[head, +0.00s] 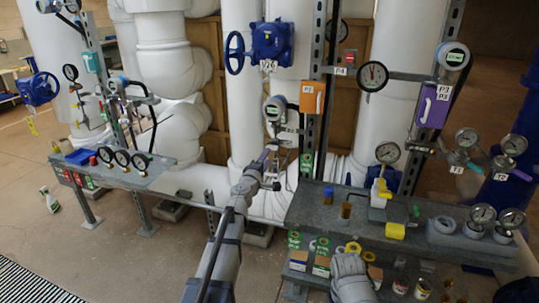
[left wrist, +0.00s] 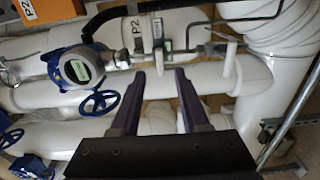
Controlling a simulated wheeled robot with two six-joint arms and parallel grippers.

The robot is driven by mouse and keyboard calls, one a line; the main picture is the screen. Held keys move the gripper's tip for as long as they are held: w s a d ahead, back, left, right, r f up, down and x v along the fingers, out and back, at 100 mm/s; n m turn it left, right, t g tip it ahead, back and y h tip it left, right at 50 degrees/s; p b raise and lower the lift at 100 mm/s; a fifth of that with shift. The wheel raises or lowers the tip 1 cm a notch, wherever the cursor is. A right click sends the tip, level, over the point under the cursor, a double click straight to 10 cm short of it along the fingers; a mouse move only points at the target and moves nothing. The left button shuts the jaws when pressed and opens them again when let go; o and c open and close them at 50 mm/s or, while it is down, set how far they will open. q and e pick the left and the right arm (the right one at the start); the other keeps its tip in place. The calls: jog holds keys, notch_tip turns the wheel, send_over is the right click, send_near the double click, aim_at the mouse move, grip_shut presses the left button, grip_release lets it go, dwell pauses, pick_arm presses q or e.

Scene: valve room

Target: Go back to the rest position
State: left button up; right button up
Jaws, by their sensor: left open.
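My left gripper (head: 268,162) reaches up from the bottom of the head view on its grey arm, to the left of the dark bench. Its purple-grey fingers show in the left wrist view (left wrist: 160,74), spread apart with nothing held between them. White pipes and a small tagged fitting (left wrist: 158,45) lie beyond the fingertips. A grey part of my own arm stands at the bottom of the head view, in front of the bench. My right gripper's fingers do not show.
The dark bench (head: 330,212) at right carries gauges, bottles and yellow parts. A transmitter (head: 275,108) and an orange box (head: 312,97) are close behind my left gripper. A smaller gauge stand (head: 120,177) is at left. Floor (head: 120,260) is clear at lower left.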

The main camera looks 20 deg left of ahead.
pick_arm(q)
jog(key=shift+s, duration=0.45)
jog(key=s+d+f+m+g+h+p, duration=0.1)
jog(key=s+d+f+m+g+h, duration=0.15)
jog(key=s+d+m, duration=0.4)
jog(key=s+d+f+m+g+h+p, duration=0.1)
jog(key=s+d+f+m+g+h, duration=0.2)
jog(key=d, duration=0.7)
jog(key=s+d+f+m+g+h+p, duration=0.1)
jog(key=s+d+f+m+g+h, duration=0.25)
jog(key=d, duration=0.55)
jog(key=s+d+f+m+g+y+p, duration=0.2)
jog(key=s+f+m+g+y, duration=0.25)
jog(key=s, duration=0.75)
jog(key=s+a+f+m+g+y+p, duration=0.1)
jog(key=s+a+g+y, duration=0.4)
jog(key=s, duration=0.8)
jog(key=a+f+m+y, duration=0.1)
jog(key=a+m, duration=0.1)
jog(key=shift+a+f+m, duration=0.2)
jog(key=shift+m, duration=0.15)
